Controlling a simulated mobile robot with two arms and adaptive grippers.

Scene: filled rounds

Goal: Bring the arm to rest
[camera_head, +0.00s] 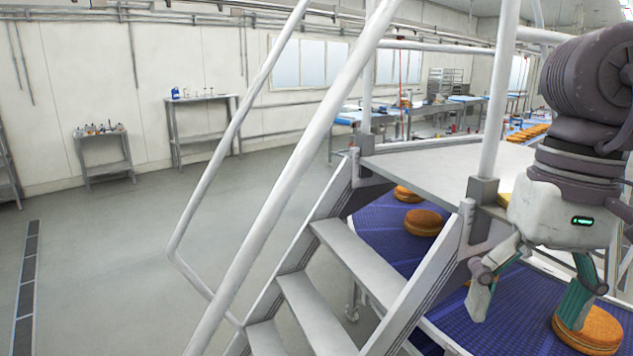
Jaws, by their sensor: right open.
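My right gripper (524,305) hangs down from my arm at the right of the head view. Its two fingers are spread wide apart with nothing between them. The right finger overlaps a brown filled round (597,331) on the blue conveyor belt (500,322); I cannot tell whether they touch. Further filled rounds, one in the middle (424,222) and one behind it (407,194), lie on the belt beyond the stairs. My left gripper is not in the picture.
Metal stairs (318,315) with pale handrails (290,180) and a platform (430,168) stand just left of my arm. Side tables (104,137) line the left wall. Blue-topped work tables (400,112) stand at the back. The grey floor (130,270) at left is clear.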

